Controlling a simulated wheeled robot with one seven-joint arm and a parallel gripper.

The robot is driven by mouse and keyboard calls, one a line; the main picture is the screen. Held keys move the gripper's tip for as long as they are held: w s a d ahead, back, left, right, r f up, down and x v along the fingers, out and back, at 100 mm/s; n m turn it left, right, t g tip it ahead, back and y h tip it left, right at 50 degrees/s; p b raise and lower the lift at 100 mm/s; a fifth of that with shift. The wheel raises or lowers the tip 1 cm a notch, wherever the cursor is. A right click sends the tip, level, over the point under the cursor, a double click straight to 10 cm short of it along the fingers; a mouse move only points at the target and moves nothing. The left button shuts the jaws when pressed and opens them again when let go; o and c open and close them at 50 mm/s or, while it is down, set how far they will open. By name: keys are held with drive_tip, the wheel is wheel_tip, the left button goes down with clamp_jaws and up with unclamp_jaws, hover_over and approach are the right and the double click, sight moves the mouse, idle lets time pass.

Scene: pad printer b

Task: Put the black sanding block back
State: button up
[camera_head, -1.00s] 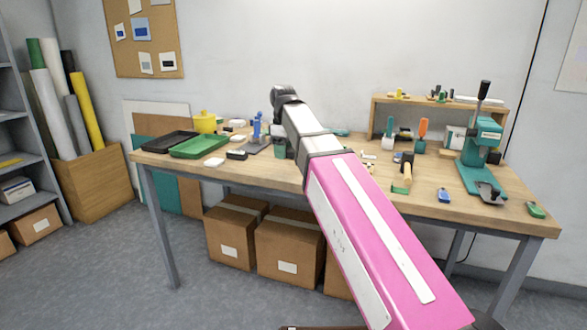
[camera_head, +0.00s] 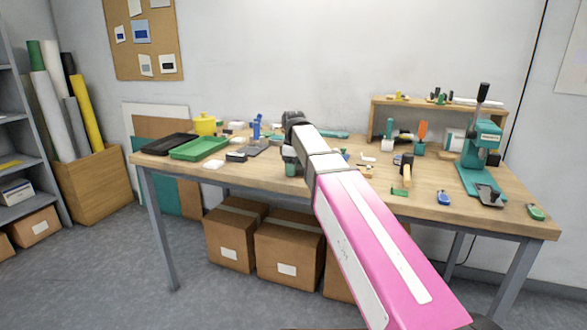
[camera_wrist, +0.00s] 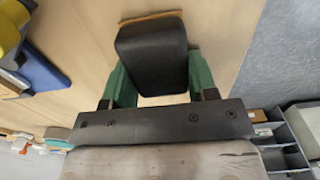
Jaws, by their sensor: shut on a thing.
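The black sanding block (camera_wrist: 152,55) sits between the two green fingers of my gripper (camera_wrist: 157,72) in the wrist view. It has rounded edges and a thin tan strip along its far edge. My gripper is shut on it, one finger on each side. The wooden tabletop (camera_wrist: 90,45) lies beyond; I cannot tell whether the block touches it. In the head view my gripper (camera_head: 291,165) is at the table's front-middle, partly behind my arm, and the block cannot be made out there.
The workbench (camera_head: 440,178) holds a black tray (camera_head: 168,143), a green tray (camera_head: 198,148), a pad printer (camera_head: 478,160) and a small wooden shelf (camera_head: 375,115). A mallet (camera_head: 407,172) lies right of my arm. A blue-and-yellow thing (camera_wrist: 30,65) is near my gripper.

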drive_tip(key=shift+f, duration=0.1)
drive_tip(key=o, duration=0.9)
drive_tip(key=shift+o, duration=0.2)
wheel_tip(320, 180, up, 12)
